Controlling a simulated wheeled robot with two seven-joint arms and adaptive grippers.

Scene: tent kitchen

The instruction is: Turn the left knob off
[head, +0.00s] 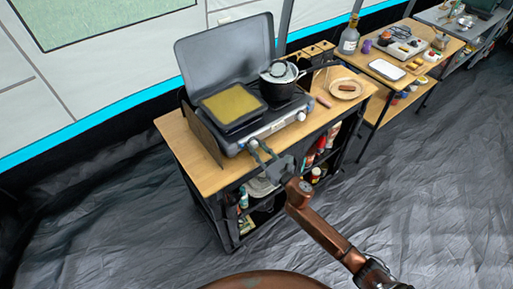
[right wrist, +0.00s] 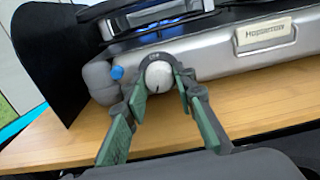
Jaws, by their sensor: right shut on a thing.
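A grey camping stove (head: 262,128) with its lid up stands on a wooden table. Its left knob (right wrist: 158,76), round and pale with a dark mark, is on the front panel in the right wrist view. My right gripper (head: 262,153) reaches up to the left part of the stove front. In the right wrist view its green-padded fingers (right wrist: 160,82) are shut on the left knob, one on each side. Blue flame-like light (right wrist: 155,27) shows under the cookware above the knob. The right knob (head: 301,116) is farther along the front. My left gripper is not in view.
A plate (head: 347,88) lies to the right. Shelves below hold several items. Another wooden table (head: 397,63) stands behind. The dark floor on the right is clear.

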